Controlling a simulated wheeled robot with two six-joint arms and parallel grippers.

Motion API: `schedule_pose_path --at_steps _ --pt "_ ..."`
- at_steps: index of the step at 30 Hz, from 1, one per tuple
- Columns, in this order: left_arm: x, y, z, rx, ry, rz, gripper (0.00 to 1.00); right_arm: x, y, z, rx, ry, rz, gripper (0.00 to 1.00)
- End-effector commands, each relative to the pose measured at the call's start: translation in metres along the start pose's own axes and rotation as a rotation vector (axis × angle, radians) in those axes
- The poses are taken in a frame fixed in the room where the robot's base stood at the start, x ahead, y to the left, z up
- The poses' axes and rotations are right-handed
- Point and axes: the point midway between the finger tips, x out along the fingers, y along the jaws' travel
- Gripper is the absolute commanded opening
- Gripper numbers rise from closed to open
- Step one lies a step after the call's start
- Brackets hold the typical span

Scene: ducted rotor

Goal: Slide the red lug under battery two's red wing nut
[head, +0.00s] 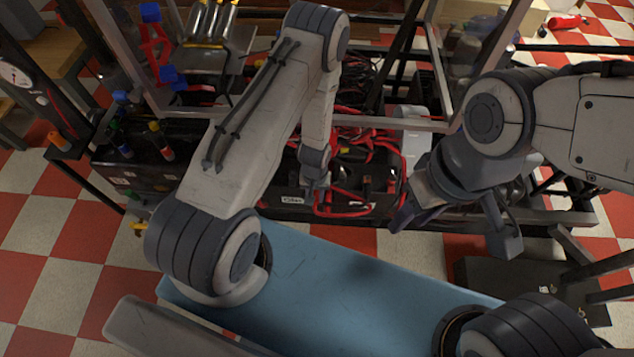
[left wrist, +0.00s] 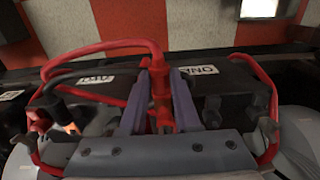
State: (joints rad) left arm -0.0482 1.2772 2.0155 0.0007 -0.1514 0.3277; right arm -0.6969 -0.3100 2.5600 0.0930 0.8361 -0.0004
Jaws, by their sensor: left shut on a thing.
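My left gripper (head: 316,185) reaches down at the black batteries (head: 270,208) below the frame. In the left wrist view its fingers (left wrist: 160,105) are shut on a red piece (left wrist: 161,88), seemingly the red lug at the end of a red cable (left wrist: 110,46) that loops left. The lug's tip is hidden by the fingers. Black battery casing (left wrist: 130,84) with white labels lies behind the fingers; I cannot read for sure which is battery two. A small red part (left wrist: 40,118) at the left may be a wing nut. My right gripper (head: 452,225) is open and empty, right of the batteries.
A blue surface (head: 350,280) lies in front of the batteries. Metal frame bars (head: 438,60) stand around them. Several tangled red and black cables (head: 360,135) lie behind my left gripper. Bottles with coloured caps (head: 160,140) stand at the left.

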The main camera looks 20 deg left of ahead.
Motion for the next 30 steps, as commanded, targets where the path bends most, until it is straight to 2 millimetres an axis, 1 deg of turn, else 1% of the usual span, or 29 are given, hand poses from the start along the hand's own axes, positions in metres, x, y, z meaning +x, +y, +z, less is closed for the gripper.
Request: schedule_pose_path --at_steps 5,15,26,30 --pt "-0.004 0.000 0.001 0.000 0.000 0.000 0.00 -0.004 0.000 0.000 0.000 0.000 0.000 0.40" --pt "-0.030 0.000 0.009 0.001 -0.001 0.000 0.00 -0.028 -0.002 -0.002 0.000 0.000 0.000 0.40" --pt "-0.030 0.000 0.010 0.000 0.000 0.000 0.00 -0.029 -0.002 -0.002 0.000 0.000 0.000 0.40" --pt "-0.037 0.000 0.010 0.001 0.000 0.000 0.00 -0.035 -0.003 -0.002 0.000 0.000 0.000 0.40"
